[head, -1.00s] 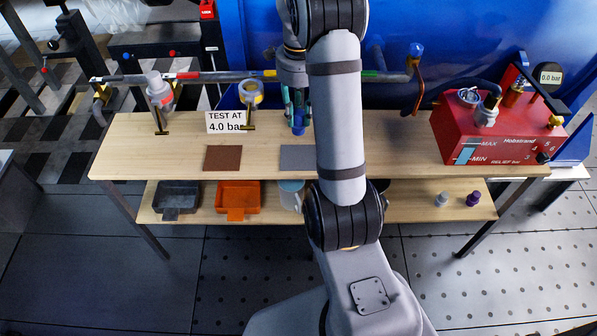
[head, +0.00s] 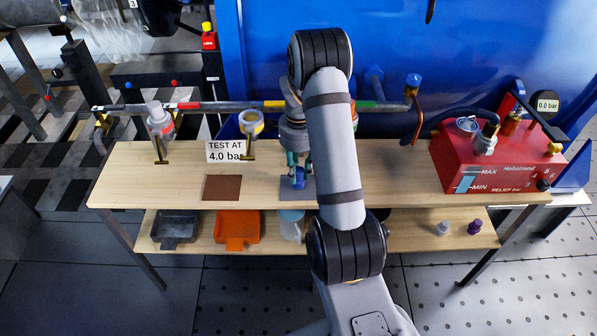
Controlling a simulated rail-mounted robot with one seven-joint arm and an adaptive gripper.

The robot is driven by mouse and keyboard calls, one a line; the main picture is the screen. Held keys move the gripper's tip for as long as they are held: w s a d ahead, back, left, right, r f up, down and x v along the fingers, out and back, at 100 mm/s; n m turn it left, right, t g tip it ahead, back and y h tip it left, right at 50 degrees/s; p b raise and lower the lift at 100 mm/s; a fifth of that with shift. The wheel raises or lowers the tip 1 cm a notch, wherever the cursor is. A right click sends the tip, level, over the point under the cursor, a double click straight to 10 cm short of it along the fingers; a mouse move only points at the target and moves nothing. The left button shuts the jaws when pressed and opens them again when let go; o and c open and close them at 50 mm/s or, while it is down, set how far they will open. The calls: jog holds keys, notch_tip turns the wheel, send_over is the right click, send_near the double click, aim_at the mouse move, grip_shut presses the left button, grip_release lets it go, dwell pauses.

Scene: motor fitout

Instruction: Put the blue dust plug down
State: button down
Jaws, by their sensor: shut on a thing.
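The blue dust plug (head: 299,181) is held in my gripper (head: 298,170), low over the grey square mat (head: 285,190) on the wooden bench. My gripper points down and is shut on the plug. Whether the plug touches the mat cannot be told from this view. My arm hides the right part of the mat.
A brown mat (head: 222,187) lies to the left, with a "TEST AT 4.0 bar" sign (head: 225,151) behind it. A pipe (head: 215,105) with valves runs along the back. A red pump box (head: 478,165) stands right. Trays (head: 237,228) sit on the lower shelf.

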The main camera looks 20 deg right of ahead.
aim_at(299, 170)
jog(key=shift+f, duration=0.15)
jog(key=shift+f, duration=0.25)
jog(key=c, duration=1.6)
grip_release()
jog(key=shift+r, duration=0.1)
jog(key=shift+o, duration=0.8)
notch_tip(299, 170, up, 12)
jog(key=p, duration=0.1)
jog(key=shift+r, duration=0.2)
